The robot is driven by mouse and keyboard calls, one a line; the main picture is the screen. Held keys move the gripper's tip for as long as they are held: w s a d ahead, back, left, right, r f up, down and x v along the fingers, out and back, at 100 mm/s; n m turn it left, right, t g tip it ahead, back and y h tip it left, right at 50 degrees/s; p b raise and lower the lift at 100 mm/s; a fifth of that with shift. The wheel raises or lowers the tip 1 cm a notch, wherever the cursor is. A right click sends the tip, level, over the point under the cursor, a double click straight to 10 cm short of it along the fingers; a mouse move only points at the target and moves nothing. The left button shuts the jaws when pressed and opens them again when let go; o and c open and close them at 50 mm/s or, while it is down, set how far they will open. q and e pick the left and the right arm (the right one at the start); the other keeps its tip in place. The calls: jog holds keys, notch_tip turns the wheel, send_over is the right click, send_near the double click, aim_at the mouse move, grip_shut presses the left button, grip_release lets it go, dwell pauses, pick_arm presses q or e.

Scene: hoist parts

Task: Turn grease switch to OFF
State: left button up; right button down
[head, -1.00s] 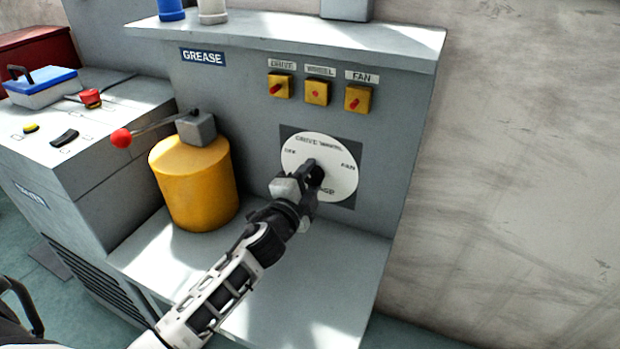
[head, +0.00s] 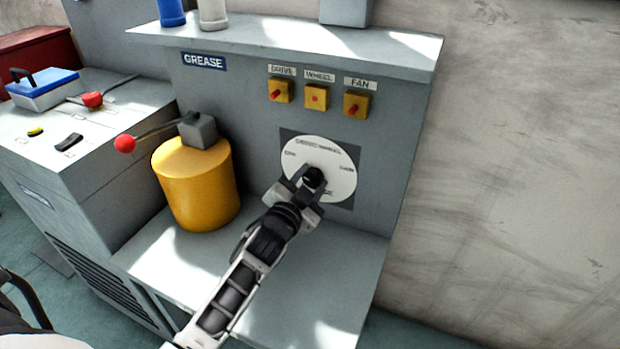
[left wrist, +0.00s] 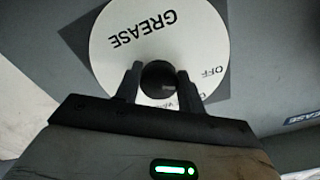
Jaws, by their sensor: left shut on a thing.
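A round white dial (head: 340,160) with printed words sits on a dark square plate on the grey panel. A black knob (head: 314,179) stands at its middle. My left gripper (head: 304,182) reaches it from the lower left and is shut on the knob. In the left wrist view its two fingers (left wrist: 159,76) lie on either side of the dark knob (left wrist: 158,84). There the dial (left wrist: 120,65) shows GREASE upside down at upper left and OFF at right; the body of the gripper hides its lower part. The knob's pointing direction is unclear. My right gripper is not in view.
Yellow switches stand above the dial: drive (head: 280,90), wheel (head: 316,97) and fan (head: 356,104). A yellow canister (head: 195,185) with a red-tipped lever (head: 125,144) stands left of my arm. The shelf (head: 300,285) below is mostly clear.

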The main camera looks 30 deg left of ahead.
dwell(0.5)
pick_arm(q)
jog(key=o, duration=1)
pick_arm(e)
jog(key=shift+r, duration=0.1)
pick_arm(q)
jog(key=s, duration=1)
jog(key=s+d+p, duration=0.1)
jog(key=s, duration=0.5)
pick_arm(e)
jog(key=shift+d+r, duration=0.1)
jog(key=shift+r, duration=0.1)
pick_arm(q)
jog(key=s+d+n+g+h+p, duration=0.1)
jog(key=s+d+g+p, duration=0.1)
jog(key=d, duration=0.1)
jog(key=s+d+f+n+g+h+p, duration=0.1)
jog(key=s+d+g+p, duration=0.1)
jog(key=d, duration=0.1)
jog(key=s+d+f+n+g+h+p, duration=0.1)
jog(key=s+d+g+h+p, duration=0.1)
jog(key=s+d, duration=0.1)
jog(key=shift+s+d+f+n, duration=0.1)
jog(key=shift+d+f+n, duration=0.05)
jog(key=shift+d+n, duration=0.35)
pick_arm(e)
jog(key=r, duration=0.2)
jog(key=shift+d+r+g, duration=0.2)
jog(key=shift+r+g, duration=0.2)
